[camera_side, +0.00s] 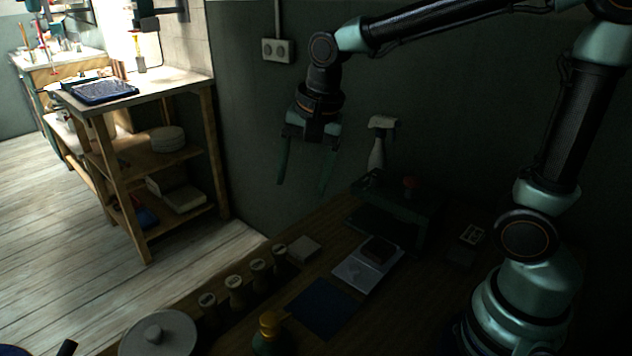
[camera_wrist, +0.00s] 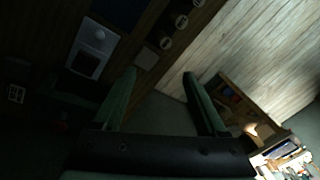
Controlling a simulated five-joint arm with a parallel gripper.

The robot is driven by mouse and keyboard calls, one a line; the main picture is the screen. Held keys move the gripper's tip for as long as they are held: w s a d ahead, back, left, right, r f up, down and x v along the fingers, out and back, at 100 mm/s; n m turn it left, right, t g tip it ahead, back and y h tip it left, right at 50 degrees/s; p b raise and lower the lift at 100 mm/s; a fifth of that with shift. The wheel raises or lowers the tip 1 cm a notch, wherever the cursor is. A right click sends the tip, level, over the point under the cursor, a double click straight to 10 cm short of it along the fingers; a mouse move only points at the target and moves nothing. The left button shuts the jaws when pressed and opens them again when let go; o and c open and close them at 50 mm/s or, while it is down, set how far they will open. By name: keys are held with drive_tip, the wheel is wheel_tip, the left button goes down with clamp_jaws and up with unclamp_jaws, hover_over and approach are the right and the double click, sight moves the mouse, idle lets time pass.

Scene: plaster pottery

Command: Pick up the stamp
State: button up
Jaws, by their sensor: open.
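My gripper (camera_side: 304,187) is open and empty, pointing down high above the back of the dark workbench. In the wrist view its two green fingers (camera_wrist: 160,74) are spread with nothing between them. The stamp is hard to single out in the dim light. A yellow-knobbed piece with a dark green base (camera_side: 268,328) stands at the front of the bench and looks like a handled stamp. A red knob (camera_side: 409,184) shows on a dark green stand (camera_side: 425,212). I cannot tell for sure which is the stamp. Both are well apart from my gripper.
A pale plate (camera_side: 352,272) carries a dark block (camera_side: 378,250). A dark blue mat (camera_side: 323,308), several labelled jars (camera_side: 234,284) and a pale square tile (camera_side: 304,249) lie nearby. A spray bottle (camera_side: 377,150) stands by the wall. A white lidded pot (camera_side: 160,336) is at the front left.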

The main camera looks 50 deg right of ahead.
sight(257, 264)
drive_tip(key=w+a+f+m+g, duration=0.1)
drive_tip(key=w+a+f+m, duration=0.1)
drive_tip(key=f+m, duration=0.1)
drive_tip(key=w+a+f+m+g, duration=0.1)
drive_tip(key=a+f+m, duration=0.1)
drive_tip(key=f+m, duration=0.1)
drive_tip(key=w+a+f+m, duration=0.2)
drive_tip(key=a+f+m, duration=0.1)
drive_tip(key=m, duration=0.2)
drive_tip(key=shift+w+f+g, duration=0.3)
drive_tip(key=shift+g, duration=0.1)
wheel_tip(257, 264, down, 6)
drive_tip(key=shift+f, duration=0.25)
drive_tip(key=shift+a+f, duration=0.15)
drive_tip(key=shift+f, duration=1.2)
drive_tip(key=shift+a+f, duration=0.1)
drive_tip(key=shift+f, duration=1.25)
clamp_jaws()
